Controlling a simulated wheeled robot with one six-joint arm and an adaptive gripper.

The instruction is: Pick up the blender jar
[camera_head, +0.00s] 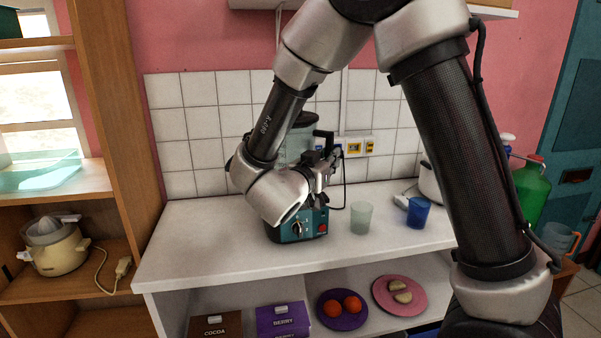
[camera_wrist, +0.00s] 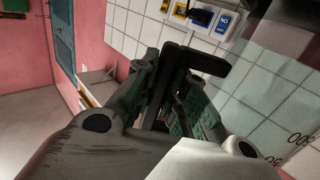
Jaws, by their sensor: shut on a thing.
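The blender jar (camera_head: 295,148) is clear with a dark lid and a black handle, partly hidden behind my arm in the head view. In the wrist view its clear wall with printed marks (camera_wrist: 288,100) fills the right side. My gripper (camera_head: 323,165) is at the jar's handle side. In the wrist view my gripper (camera_wrist: 172,105) is shut on the black handle (camera_wrist: 163,78), one finger on each side. The teal blender base (camera_head: 301,229) with a knob and a red button stands on the counter below. My arm hides whether the jar touches the base.
A pale green cup (camera_head: 361,218) and a blue cup (camera_head: 418,212) stand right of the base on the white counter (camera_head: 215,235). Wall sockets (camera_head: 354,148) are close behind the handle. A white appliance (camera_head: 430,183) and green bottle (camera_head: 528,190) are farther right. The left counter is clear.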

